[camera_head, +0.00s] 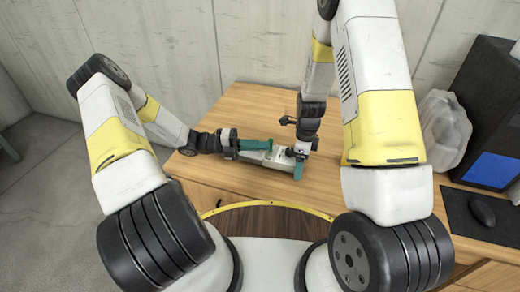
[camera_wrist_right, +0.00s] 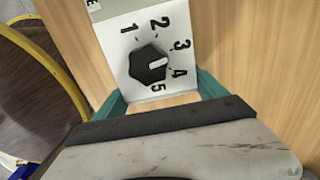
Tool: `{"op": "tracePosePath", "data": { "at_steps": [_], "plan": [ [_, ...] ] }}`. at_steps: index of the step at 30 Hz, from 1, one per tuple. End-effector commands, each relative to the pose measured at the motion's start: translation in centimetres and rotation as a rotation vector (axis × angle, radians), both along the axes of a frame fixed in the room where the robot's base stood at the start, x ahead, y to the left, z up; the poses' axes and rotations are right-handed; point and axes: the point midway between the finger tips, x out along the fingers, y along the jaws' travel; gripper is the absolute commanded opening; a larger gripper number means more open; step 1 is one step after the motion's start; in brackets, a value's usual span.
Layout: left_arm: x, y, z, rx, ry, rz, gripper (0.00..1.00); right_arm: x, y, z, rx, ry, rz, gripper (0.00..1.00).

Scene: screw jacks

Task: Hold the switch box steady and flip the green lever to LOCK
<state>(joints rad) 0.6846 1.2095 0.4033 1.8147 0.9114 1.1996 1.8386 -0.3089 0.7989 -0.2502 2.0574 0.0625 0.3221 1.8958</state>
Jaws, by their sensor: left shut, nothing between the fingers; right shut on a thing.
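The switch box (camera_head: 282,156) lies on the wooden table; its pale top shows between my two grippers. In the right wrist view its white panel (camera_wrist_right: 122,45) carries a black knob (camera_wrist_right: 148,64) and numbers 1 to 5. My right gripper (camera_head: 299,164) is shut on the box's near-right end, with teal fingers along both sides. My left gripper (camera_head: 262,145) is shut and empty, its teal fingertips at or just above the box's left part. I cannot tell whether they touch. The green lever cannot be made out from the teal fingers.
The wooden table (camera_head: 245,100) is clear behind and left of the box. At the right are a translucent plastic-like object (camera_head: 445,130), a black computer case (camera_head: 490,105) and a dark mouse (camera_head: 482,212) on a dark pad (camera_head: 465,225). A wall stands behind.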

Motion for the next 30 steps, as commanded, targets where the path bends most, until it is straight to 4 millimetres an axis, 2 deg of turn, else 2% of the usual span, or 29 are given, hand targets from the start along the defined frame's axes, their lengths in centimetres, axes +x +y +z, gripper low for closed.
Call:
{"op": "tracePosePath", "data": {
  "at_steps": [10,19,23,30],
  "plan": [
    [1.6,-0.5,0.9,0.077,0.286,-0.003,0.0,0.0,0.1,0.1,0.001,-0.001,0.002,0.09],
    [1.7,-0.1,0.8,0.076,0.292,0.001,0.0,0.0,0.0,0.0,0.001,-0.001,0.002,0.09],
    [1.8,1.5,1.0,0.077,0.292,0.003,0.0,0.0,0.0,0.0,0.001,-0.001,0.001,0.09],
    [1.9,6.2,1.4,0.077,0.292,0.003,0.0,0.0,0.0,0.0,0.0,-0.001,0.001,0.09]
  ]
}}
